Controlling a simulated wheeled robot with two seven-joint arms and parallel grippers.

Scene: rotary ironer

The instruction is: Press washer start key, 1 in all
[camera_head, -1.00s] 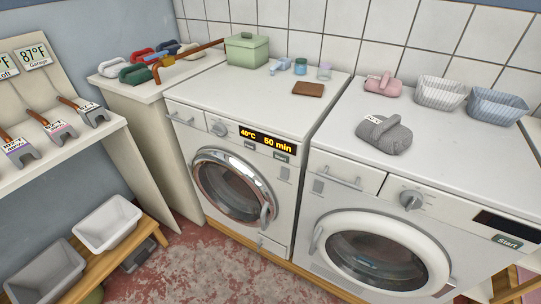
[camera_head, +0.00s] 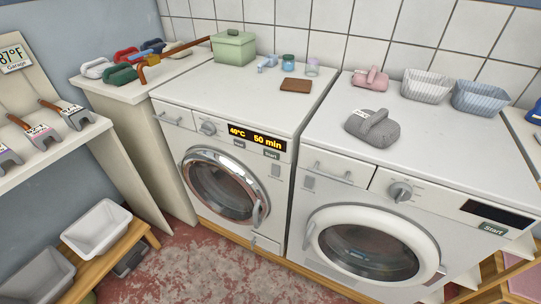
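Two front-loading machines stand side by side, and I cannot tell from labels which is the washer. The left machine (camera_head: 230,182) has a chrome-ringed door and a lit display (camera_head: 257,138) reading 40°C and 50 min. Below that display is a small key marked Start (camera_head: 272,154), with another small key to its left. Neither of my grippers is in view.
A green lidded box (camera_head: 233,50), small jars and a brown block (camera_head: 296,85) lie on the left machine. A grey bundle (camera_head: 372,128), a pink bundle and two baskets (camera_head: 427,87) lie on the right one. Bins stand at lower left; reddish floor is open in front.

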